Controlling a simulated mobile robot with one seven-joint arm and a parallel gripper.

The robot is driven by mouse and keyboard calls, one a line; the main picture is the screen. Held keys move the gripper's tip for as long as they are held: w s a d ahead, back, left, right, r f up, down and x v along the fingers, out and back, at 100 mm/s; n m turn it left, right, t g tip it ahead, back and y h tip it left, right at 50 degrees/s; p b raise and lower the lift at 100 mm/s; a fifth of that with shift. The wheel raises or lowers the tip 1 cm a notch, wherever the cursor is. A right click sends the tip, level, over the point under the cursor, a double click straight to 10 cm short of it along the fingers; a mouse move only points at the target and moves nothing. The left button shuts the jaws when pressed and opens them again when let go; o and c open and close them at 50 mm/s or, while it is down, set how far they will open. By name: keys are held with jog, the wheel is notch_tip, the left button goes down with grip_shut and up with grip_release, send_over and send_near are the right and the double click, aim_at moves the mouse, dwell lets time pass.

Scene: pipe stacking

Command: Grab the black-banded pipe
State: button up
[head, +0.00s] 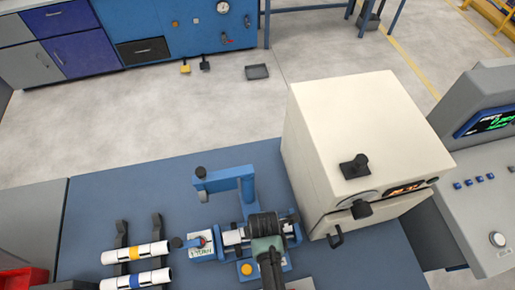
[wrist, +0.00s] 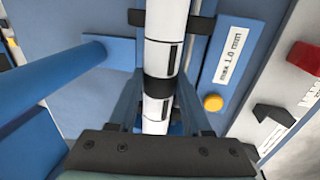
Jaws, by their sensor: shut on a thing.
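The black-banded pipe (wrist: 165,55) is white with a black band and dark marks. In the wrist view it runs lengthwise up the middle, between the two fingers of my gripper (wrist: 158,103). My gripper is shut on it near the black band. In the head view my gripper (head: 265,232) covers the pipe's middle, and a white stretch of the pipe (head: 232,237) shows to its left. The pipe lies level in a blue fixture (head: 247,198) on the bench. The part under my gripper is hidden.
A yellow-banded pipe (head: 136,253) and a blue-banded pipe (head: 135,280) lie on a black rack at left. A large cream machine (head: 350,130) stands close on the right. A blue post and arm rise behind my gripper. The bench (head: 125,205) is clear at back left.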

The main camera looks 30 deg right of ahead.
grip_shut()
jog(key=shift+r, duration=0.1)
